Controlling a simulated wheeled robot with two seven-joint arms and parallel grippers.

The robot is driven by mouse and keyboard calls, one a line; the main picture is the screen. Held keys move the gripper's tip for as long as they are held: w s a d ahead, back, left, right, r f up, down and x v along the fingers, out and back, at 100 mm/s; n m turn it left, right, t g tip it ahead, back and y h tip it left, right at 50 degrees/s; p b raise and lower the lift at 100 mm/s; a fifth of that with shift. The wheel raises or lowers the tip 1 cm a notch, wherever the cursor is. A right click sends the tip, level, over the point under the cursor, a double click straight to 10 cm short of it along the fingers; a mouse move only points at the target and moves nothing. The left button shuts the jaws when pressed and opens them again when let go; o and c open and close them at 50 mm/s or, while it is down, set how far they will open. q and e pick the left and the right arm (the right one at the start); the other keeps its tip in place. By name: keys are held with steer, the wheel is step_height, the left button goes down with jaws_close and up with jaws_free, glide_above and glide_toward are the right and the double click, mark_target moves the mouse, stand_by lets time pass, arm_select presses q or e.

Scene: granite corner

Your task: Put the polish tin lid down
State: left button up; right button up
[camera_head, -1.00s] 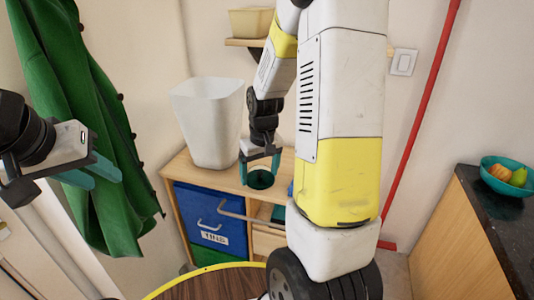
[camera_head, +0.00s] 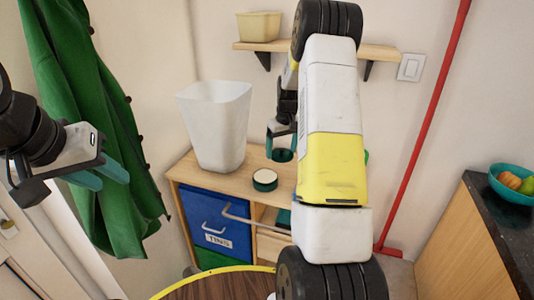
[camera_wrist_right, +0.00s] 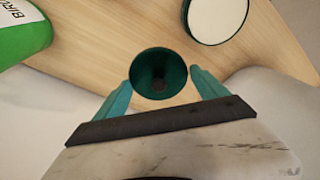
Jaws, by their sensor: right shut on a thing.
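My right gripper (camera_head: 282,153) is shut on the dark green polish tin lid (camera_head: 283,155), above the wooden cabinet top. In the right wrist view the round lid (camera_wrist_right: 158,73) sits between the two teal fingertips (camera_wrist_right: 162,82), its hollow dark inside facing the camera. The open polish tin (camera_head: 265,179), dark green with a pale filling, stands on the cabinet top in front of the lid; it also shows at the top of the wrist view (camera_wrist_right: 217,17). I cannot tell how far the lid is above the wood. My left gripper (camera_head: 100,174) is open and empty by the green coat.
The cabinet top (camera_head: 240,178) holds a white bin (camera_head: 214,125) at left. A green printed container (camera_wrist_right: 22,38) stands near the lid, mostly hidden behind my right arm in the head view. A blue tins drawer (camera_head: 215,222) is below. A shelf (camera_head: 375,51) hangs above.

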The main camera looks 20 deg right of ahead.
mark_target(282, 155)
steer(key=shift+w+d+f, duration=0.15)
steer(key=shift+f, duration=2.4)
steer(key=shift+f, duration=0.1)
steer(key=o, duration=1.2)
steer(key=shift+f, duration=0.1)
steer(key=shift+o, duration=0.2)
